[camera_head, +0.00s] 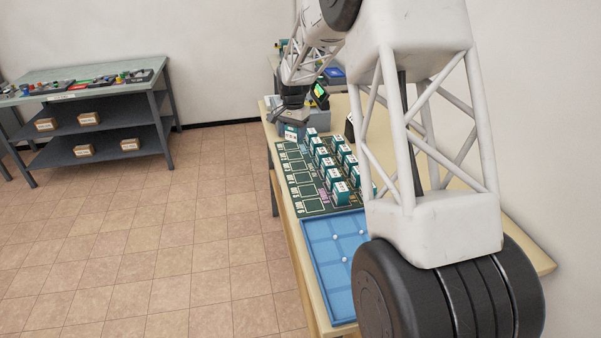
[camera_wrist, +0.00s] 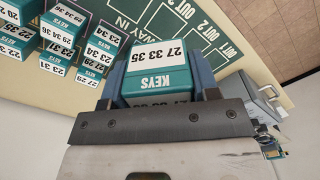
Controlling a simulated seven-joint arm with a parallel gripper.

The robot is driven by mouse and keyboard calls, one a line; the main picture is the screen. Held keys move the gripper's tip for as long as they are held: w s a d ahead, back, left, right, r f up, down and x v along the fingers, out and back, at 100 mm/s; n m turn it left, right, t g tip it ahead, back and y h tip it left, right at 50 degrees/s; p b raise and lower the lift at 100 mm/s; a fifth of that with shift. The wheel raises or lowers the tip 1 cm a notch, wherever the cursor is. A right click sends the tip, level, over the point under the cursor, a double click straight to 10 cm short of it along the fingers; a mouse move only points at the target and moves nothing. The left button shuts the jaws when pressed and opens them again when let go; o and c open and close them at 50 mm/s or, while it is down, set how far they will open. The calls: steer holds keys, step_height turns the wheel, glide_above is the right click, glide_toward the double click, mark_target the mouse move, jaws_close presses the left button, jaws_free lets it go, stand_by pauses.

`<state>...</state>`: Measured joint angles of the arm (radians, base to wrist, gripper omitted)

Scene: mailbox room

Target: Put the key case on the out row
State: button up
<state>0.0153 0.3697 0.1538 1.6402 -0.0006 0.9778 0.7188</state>
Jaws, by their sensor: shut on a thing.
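In the wrist view my gripper (camera_wrist: 157,97) is shut on a teal and white key case (camera_wrist: 160,66) marked KEYS and 27 33 35, held between its two fingers. The case covers part of the dark green mat (camera_wrist: 195,20), on which OUT 1, OUT 2 and WAY IN lettering shows. In the head view the mat (camera_head: 312,209) lies on the table, with outlined squares along its left side. My gripper is at the far end of the mat there, and its fingers are hard to make out.
Several other teal and white cases (camera_head: 340,193) stand in rows on the mat, right of the outlined squares. A blue tray (camera_head: 306,270) with small white balls lies nearer. A grey box (camera_wrist: 262,97) stands by the table edge. A shelf bench (camera_head: 95,72) stands apart at left.

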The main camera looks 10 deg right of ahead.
steer(key=shift+w+d+f+m, duration=0.25)
steer(key=shift+w+f+m, duration=0.1)
steer(key=shift+f+m, duration=1.15)
steer(key=shift+w+d+f+m, duration=0.3)
steer(key=shift+f+m, duration=0.85)
steer(key=shift+m, duration=0.55)
steer(key=shift+w+d+f+m, duration=0.25)
steer(key=shift+w+f+m, duration=0.1)
steer(key=shift+f+m, duration=1.15)
steer(key=shift+w+r, duration=0.1)
glide_above(291, 146)
steer(key=shift+w+f, duration=0.2)
steer(key=shift+f, duration=0.5)
steer(key=shift+f, duration=1.75)
steer(key=shift+f, duration=0.2)
steer(key=o, duration=1)
steer(key=shift+c, duration=0.2)
